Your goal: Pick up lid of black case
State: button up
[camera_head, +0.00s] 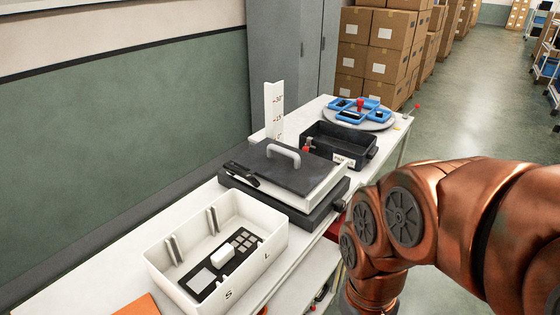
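A dark flat lid (270,172) with a pale grey arched handle (283,152) lies on a case in the middle of the bench. Below the lid there is a white layer (318,196), and below that a black base (316,217). A black utensil-like piece (243,174) lies along the lid's left edge. An open black bin (339,150) with a white label stands just behind, with no lid on it. My copper arm fills the right side and is apart from the lid. My gripper is out of view, so its state is hidden.
A white tray (170,249) marked S and L stands in front of the case. Behind are an upright scale board (273,110) and a round platter with blue trays (372,106). An orange item (138,306) lies at the near edge. Floor (452,125) is clear at right.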

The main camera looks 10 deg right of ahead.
aim_at(299, 172)
jog(key=z, duration=0.9)
jog(key=i, duration=0.65)
jog(key=u, duration=2.5)
